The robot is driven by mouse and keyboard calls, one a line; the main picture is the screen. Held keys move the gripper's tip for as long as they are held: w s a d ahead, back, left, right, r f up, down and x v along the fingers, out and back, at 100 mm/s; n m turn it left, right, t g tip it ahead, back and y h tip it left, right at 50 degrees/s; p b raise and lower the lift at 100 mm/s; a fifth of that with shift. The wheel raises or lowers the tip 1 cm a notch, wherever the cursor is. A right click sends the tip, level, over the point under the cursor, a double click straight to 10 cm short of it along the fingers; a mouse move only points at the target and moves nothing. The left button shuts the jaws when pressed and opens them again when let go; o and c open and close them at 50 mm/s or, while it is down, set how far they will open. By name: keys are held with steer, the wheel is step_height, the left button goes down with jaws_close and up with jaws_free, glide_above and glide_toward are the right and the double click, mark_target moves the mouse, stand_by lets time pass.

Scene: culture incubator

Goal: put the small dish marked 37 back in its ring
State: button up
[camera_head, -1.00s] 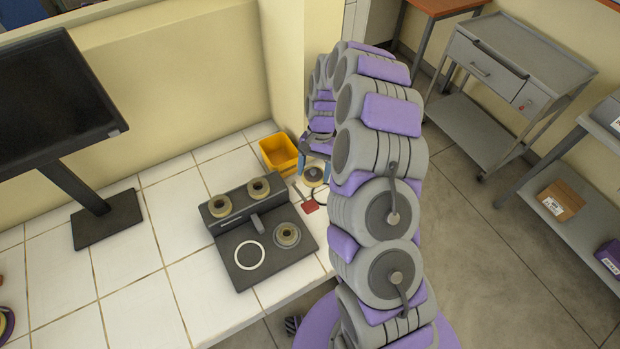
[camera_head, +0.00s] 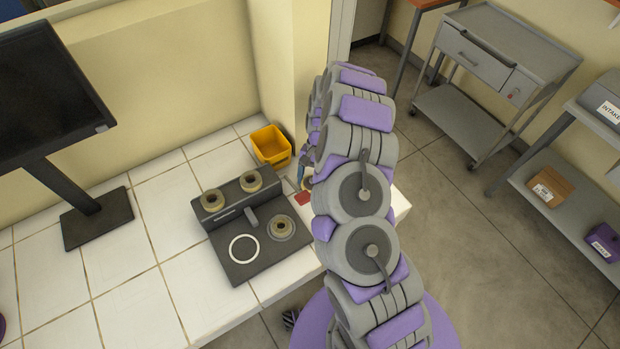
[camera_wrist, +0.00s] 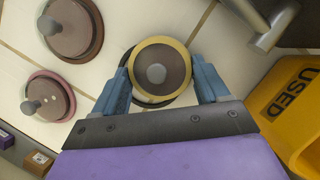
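My gripper (camera_wrist: 162,86) has its two blue fingers on either side of a small round dish with a yellow rim, brown top and grey knob (camera_wrist: 157,73). The fingers appear to touch its rim, and it looks raised above the tiles. A dark circular outline shows partly behind it. No number is readable. In the head view my arm hides most of the gripper and dish.
A yellow bin (camera_head: 271,148), marked USED in the wrist view (camera_wrist: 293,112), stands close to the gripper. Two knobbed round pieces (camera_wrist: 71,26) (camera_wrist: 47,97) rest on the tiles. A monitor (camera_head: 50,85) stands left.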

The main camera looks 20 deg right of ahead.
steer(key=o, duration=0.4)
steer(key=d, duration=0.4)
steer(key=shift+w+a, duration=0.1)
steer(key=shift+a, duration=1.6)
steer(key=shift+d, duration=0.3)
steer(key=d+r, duration=0.1)
steer(key=w+d+r, duration=0.1)
steer(key=shift+r, duration=0.4)
steer(key=s+a+r+n, duration=0.2)
steer(key=s+r, duration=0.2)
steer(key=r, duration=0.4)
steer(key=s+a+r+n, duration=0.1)
steer(key=s+a+r, duration=0.25)
steer(key=r, duration=0.55)
steer(key=s+a+r+n, duration=0.1)
steer(key=s+r+n, duration=0.1)
steer(key=s+r, duration=0.45)
steer(key=s+d+r, duration=0.1)
steer(key=s+r, duration=0.1)
steer(key=s, duration=0.5)
steer(key=s+d+r+t+h, duration=0.1)
steer(key=s+d+r, duration=0.1)
steer(key=s, duration=0.5)
steer(key=s+d+r+n+t+h, duration=0.1)
steer(key=s+d+r, duration=0.1)
steer(key=s, duration=0.6)
steer(key=shift+r+p, duration=0.35)
steer(key=shift+p, duration=0.05)
